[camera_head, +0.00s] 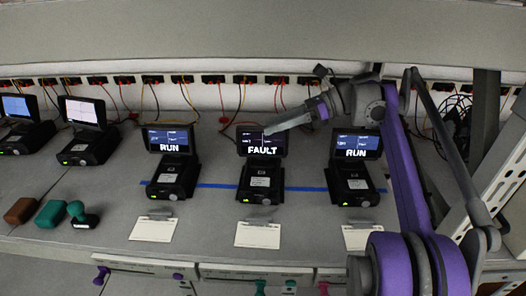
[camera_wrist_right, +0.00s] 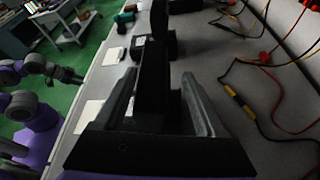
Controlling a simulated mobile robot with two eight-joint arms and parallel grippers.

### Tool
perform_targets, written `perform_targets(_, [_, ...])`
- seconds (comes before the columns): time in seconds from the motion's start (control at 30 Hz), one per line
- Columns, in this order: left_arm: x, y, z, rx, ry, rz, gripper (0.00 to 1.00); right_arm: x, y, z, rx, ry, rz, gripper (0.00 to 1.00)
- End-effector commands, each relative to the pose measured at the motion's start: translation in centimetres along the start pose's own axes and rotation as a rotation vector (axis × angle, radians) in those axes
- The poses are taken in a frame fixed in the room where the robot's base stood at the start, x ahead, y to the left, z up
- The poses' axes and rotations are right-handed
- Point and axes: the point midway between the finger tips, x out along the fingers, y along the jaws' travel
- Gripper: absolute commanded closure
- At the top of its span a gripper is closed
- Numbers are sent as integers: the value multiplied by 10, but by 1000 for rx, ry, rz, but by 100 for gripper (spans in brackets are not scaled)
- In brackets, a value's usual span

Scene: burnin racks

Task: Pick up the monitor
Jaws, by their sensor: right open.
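The monitor reading FAULT (camera_head: 264,143) stands upright on its black base (camera_head: 261,183) in the middle of the bench. My right gripper (camera_head: 280,123) reaches in from the right, its fingertips at the screen's upper right part. In the right wrist view its open fingers (camera_wrist_right: 160,98) lie on either side of a thin dark upright panel (camera_wrist_right: 153,75), seen edge-on. Contact cannot be told. Two similar monitors reading RUN stand to the left (camera_head: 169,140) and right (camera_head: 356,145). My left gripper does not show.
Two more monitors (camera_head: 82,111) stand at the far left. Brown (camera_head: 22,210) and teal (camera_head: 50,213) blocks and a teal-handled stamp-like object (camera_head: 80,214) lie at front left. White cards (camera_head: 257,235) lie in front. Red and black cables (camera_head: 222,98) hang along the back wall.

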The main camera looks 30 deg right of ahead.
Motion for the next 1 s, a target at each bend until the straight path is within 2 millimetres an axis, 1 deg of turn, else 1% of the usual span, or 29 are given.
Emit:
perform_targets(0.03, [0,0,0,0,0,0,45,10,1,0,-1,0,2,28])
perform_targets(0.1, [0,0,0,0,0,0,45,20,1,0,0,0,3,28])
perform_targets(0.2, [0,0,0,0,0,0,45,29,0,0,0,0,1,28])
perform_targets(0.3, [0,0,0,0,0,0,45,32,0,0,1,0,1,28])
perform_targets(0.47, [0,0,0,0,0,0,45,32,0,0,1,0,0,28])
perform_targets(0.5, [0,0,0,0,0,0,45,32,0,0,1,0,0,31])
perform_targets(0.57, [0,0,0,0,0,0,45,31,0,0,1,0,0,42])
perform_targets(0.7, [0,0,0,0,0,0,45,31,0,0,1,0,0,67])
perform_targets(0.87, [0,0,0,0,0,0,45,31,0,0,1,0,-1,96])
perform_targets(0.9, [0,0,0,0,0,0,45,31,0,0,1,0,-1,100])
perform_targets(1.0, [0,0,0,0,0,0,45,31,0,0,1,0,-1,100])
